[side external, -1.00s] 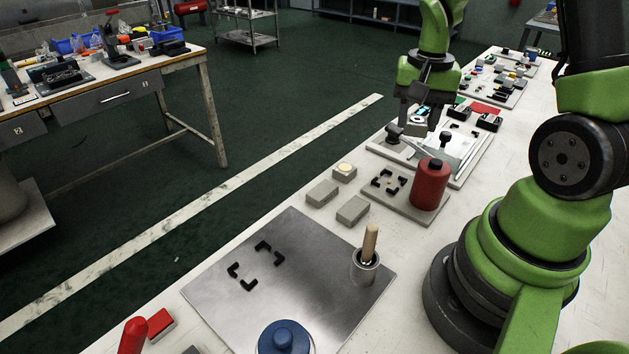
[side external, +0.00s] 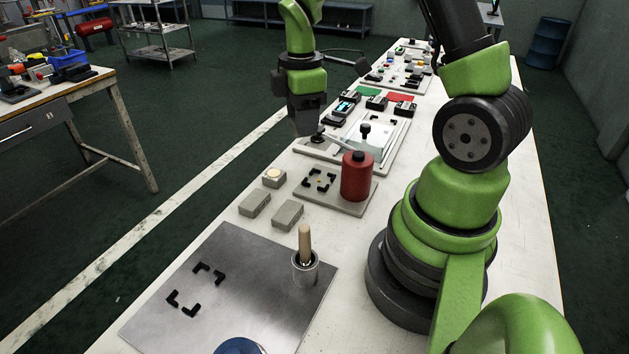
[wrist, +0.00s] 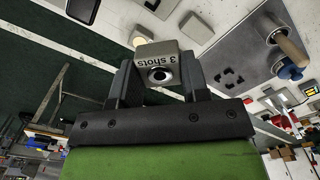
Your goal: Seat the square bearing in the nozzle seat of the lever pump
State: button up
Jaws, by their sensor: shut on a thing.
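My gripper (side external: 306,128) points down beside the pale board (side external: 392,150) with a black knob and lever. In the wrist view its two dark fingers (wrist: 160,72) are shut on a grey square block (wrist: 170,50), which I take for the square bearing. Its face has a round dark hole and the print "3 shots". In the side view the held block is hidden or too dark to make out. The red cylinder (side external: 357,176) with a dark cap stands on a grey plate (side external: 345,205) beside black corner brackets (side external: 320,180). I cannot tell which fixture is the lever pump.
Grey blocks (side external: 255,204) and a small block with a cream round top (side external: 274,177) lie left of the red cylinder. A metal plate (side external: 240,285) in front carries corner brackets and a wooden-handled tool in a cup (side external: 305,265). Small dark boxes (side external: 376,103) stand beyond the pale board.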

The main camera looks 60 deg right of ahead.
aim_at(319, 181)
jog(key=d+f+n, duration=0.1)
jog(key=f+n, duration=0.2)
jog(key=f, duration=0.1)
jog(key=s+d+f+n, duration=0.1)
jog(key=f+n, duration=0.2)
jog(key=f, duration=0.1)
jog(key=d+f+n, duration=0.1)
jog(key=f+n, duration=0.2)
jog(key=f, duration=0.2)
jog(key=shift+s+d, duration=0.15)
jog(key=shift+s, duration=0.25)
jog(key=shift+f, duration=0.1)
jog(key=o, duration=1.1)
jog(key=shift+o, duration=0.2)
